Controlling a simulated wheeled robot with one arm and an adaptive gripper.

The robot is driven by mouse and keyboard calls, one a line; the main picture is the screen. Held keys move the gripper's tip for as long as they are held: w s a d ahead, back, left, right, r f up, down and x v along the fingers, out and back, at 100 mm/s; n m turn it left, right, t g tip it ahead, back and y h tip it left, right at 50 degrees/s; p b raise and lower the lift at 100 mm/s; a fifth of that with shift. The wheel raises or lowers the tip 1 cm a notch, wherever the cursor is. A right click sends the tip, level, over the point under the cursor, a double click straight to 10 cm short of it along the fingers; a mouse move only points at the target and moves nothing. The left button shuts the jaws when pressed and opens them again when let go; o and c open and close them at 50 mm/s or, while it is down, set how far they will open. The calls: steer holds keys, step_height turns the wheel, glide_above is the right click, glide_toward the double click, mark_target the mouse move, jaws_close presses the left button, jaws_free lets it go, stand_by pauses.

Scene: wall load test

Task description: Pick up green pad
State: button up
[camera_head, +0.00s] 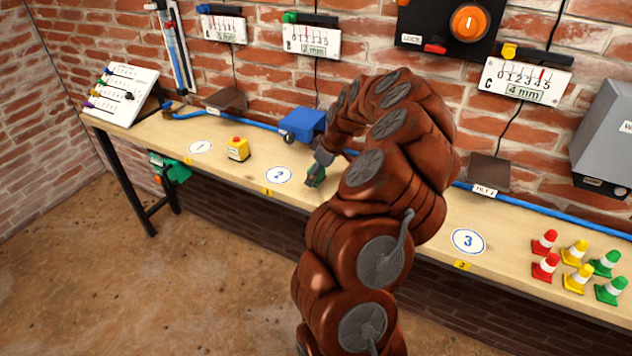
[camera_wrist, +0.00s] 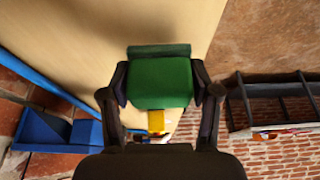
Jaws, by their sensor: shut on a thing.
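The green pad (camera_wrist: 160,84) is a small green block with a darker green strip along one edge. It sits between the two fingers of my gripper (camera_wrist: 160,92) in the wrist view, with a finger against each side. My arm hides part of the bench there. I cannot tell whether the pad touches the bench top.
A blue box (camera_head: 303,122) stands behind the gripper, near a blue pipe along the wall. A yellow block with a red button (camera_head: 238,149) is to the left. Several coloured cones (camera_head: 577,262) stand at the right end. The bench around the number 3 disc (camera_head: 468,241) is clear.

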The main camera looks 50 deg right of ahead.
steer(key=shift+s+a+r, duration=0.1)
steer(key=shift+r, duration=0.15)
steer(key=s+a+r+b, duration=0.1)
steer(key=s+a+b, duration=0.4)
steer(key=s+a, duration=0.4)
steer(key=a, duration=0.4)
steer(key=shift+r, duration=0.25)
steer(key=w+a+f+m+p, duration=0.1)
steer(key=w+a+f, duration=0.1)
steer(key=w+a, duration=0.6)
steer(key=w+a+f+m+h+p, duration=0.1)
steer(key=w+a, duration=0.7)
steer(key=a, duration=0.8)
step_height(320, 180, down, 2)
steer(key=shift+w+f+m, duration=0.15)
steer(key=shift+f+m, duration=0.1)
steer(key=shift+m, duration=0.45)
